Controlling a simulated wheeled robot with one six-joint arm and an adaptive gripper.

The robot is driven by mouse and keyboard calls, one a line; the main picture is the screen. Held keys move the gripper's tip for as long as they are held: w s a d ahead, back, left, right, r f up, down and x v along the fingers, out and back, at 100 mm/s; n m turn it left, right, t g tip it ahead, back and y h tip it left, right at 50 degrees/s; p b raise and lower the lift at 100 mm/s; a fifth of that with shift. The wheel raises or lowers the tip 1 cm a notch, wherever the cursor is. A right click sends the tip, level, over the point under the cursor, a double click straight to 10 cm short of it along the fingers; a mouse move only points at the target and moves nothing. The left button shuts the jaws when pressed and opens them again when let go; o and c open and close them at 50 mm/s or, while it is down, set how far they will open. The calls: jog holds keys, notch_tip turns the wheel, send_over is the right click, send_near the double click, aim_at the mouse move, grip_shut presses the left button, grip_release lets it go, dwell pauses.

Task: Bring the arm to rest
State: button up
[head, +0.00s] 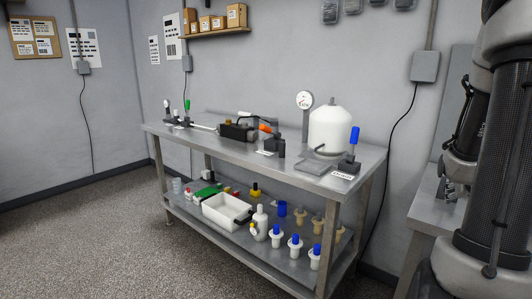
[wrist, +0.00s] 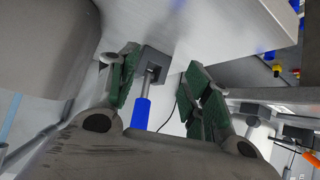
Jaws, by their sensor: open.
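My gripper (wrist: 162,62) is open in the wrist view, with a green-padded finger on each side. A blue handle (wrist: 141,114) on a grey stem and dark block shows between the fingers. I see clear gaps on both sides and no finger closed on it; its depth from the fingers is hard to tell. In the head view, a blue-handled fitting (head: 353,142) stands upright on a dark block at the right end of the steel bench (head: 285,165). My arm (head: 495,130) fills the right edge there, and the gripper's fingers cannot be made out.
The bench top holds a white domed vessel (head: 330,130), a gauge (head: 304,100) and a black device (head: 238,130). Its lower shelf carries a white bin (head: 222,212) and several blue-capped bottles. Another table (head: 432,212) stands at the right. The floor (head: 90,235) at left is clear.

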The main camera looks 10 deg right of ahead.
jog(key=s+a+f+g, duration=0.1)
jog(key=s+a+f+g+y, duration=0.1)
jog(key=s+a, duration=0.1)
jog(key=shift+s+f+y, duration=0.1)
jog(key=shift+s+y, duration=0.15)
jog(key=shift+y, duration=0.05)
jog(key=s+a+r+n+y, duration=0.1)
jog(key=s+a+r+n, duration=0.1)
jog(key=a+r, duration=0.3)
jog(key=s+a+r+n+g+y, duration=0.1)
jog(key=s+a+r, duration=0.4)
jog(key=a, duration=0.9)
jog(key=s+a+r+n+y, duration=0.2)
jog(key=a+r, duration=0.3)
jog(key=a, duration=0.4)
jog(key=shift+s+a+n+g+y, duration=0.3)
jog(key=shift+s+n+y, duration=0.1)
jog(key=shift+s+n, duration=0.45)
